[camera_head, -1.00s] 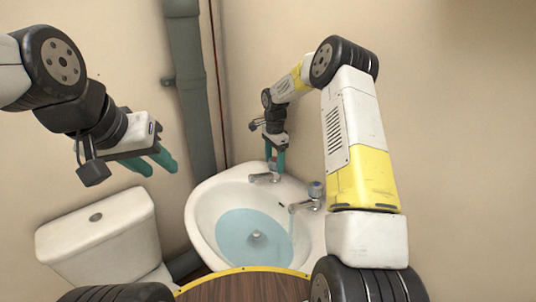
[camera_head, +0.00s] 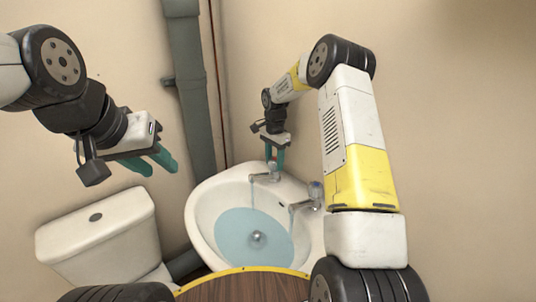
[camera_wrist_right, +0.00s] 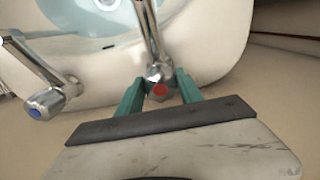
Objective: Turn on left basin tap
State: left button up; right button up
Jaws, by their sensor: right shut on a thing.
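The white basin (camera_head: 203,222) holds water and has two chrome taps. The left tap (camera_head: 262,178) is at its back edge, and a stream of water falls from its spout. My right gripper (camera_head: 274,158) is shut on this tap's handle from above. In the right wrist view, the handle with a red mark (camera_wrist_right: 160,88) sits between the teal fingers of my right gripper (camera_wrist_right: 160,92). The right tap (camera_head: 305,202) also runs; its blue-marked handle (camera_wrist_right: 46,102) shows in the wrist view. My left gripper (camera_head: 150,162) is open and empty, above the toilet cistern.
A white toilet cistern (camera_head: 98,240) stands at the lower left. A grey pipe (camera_head: 190,90) runs down the wall behind the basin. A round wooden top with a yellow rim (camera_head: 245,286) is at the bottom, in front of the basin.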

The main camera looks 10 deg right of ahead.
jog(key=n, duration=0.5)
jog(key=shift+r+n, duration=0.1)
jog(key=shift+n, duration=0.2)
jog(key=n, duration=0.9)
jog(key=shift+n, duration=3)
jog(key=o, duration=1.4)
